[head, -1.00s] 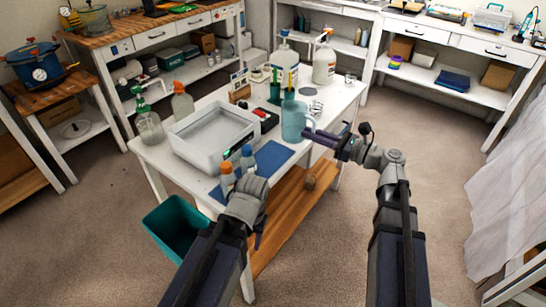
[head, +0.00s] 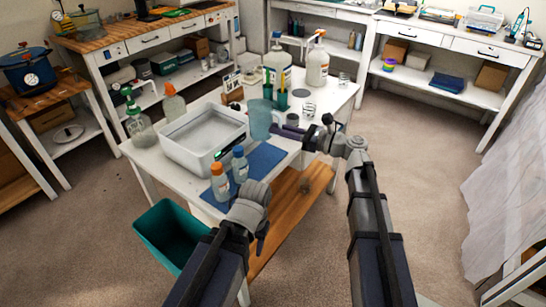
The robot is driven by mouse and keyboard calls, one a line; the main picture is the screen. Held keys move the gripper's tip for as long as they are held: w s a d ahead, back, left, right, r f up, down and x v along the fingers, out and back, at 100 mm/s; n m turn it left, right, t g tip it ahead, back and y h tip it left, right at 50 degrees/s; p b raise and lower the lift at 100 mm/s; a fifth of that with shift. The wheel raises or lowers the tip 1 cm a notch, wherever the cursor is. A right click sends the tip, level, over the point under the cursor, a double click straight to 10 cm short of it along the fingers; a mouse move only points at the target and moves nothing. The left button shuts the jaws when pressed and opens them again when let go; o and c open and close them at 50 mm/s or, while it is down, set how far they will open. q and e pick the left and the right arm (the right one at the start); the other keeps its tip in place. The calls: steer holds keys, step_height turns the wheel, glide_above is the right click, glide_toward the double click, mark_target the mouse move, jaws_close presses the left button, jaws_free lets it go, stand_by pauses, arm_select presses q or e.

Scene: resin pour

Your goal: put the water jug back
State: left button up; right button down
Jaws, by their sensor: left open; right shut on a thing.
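The water jug (head: 260,120), a translucent blue-grey jug, is over the white table, beside the right side of the grey tub and in front of the green pen cup. My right gripper (head: 283,130) is shut on the jug at its right, handle side. I cannot tell whether the jug's base touches the table. My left gripper (head: 262,230) is open and empty by the table's front edge, below the blue mat; its fingers are partly hidden by its own wrist.
The grey tub (head: 170,153) fills the table's left middle. Orange-capped (head: 219,185) and blue-capped (head: 239,167) bottles stand in front of it by the blue mat (head: 265,156). Pump bottles (head: 317,68) and a green pen cup (head: 283,101) are behind. A teal bin (head: 160,238) is on the floor.

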steer(key=shift+f+b, duration=4.15)
steer(key=shift+f, duration=0.45)
steer(key=shift+f, duration=0.2)
steer(key=c, duration=0.9)
jaws_free()
steer(key=shift+r, duration=0.1)
steer(key=shift+r, duration=0.15)
steer(key=v, duration=1.2)
steer(key=shift+d, duration=0.1)
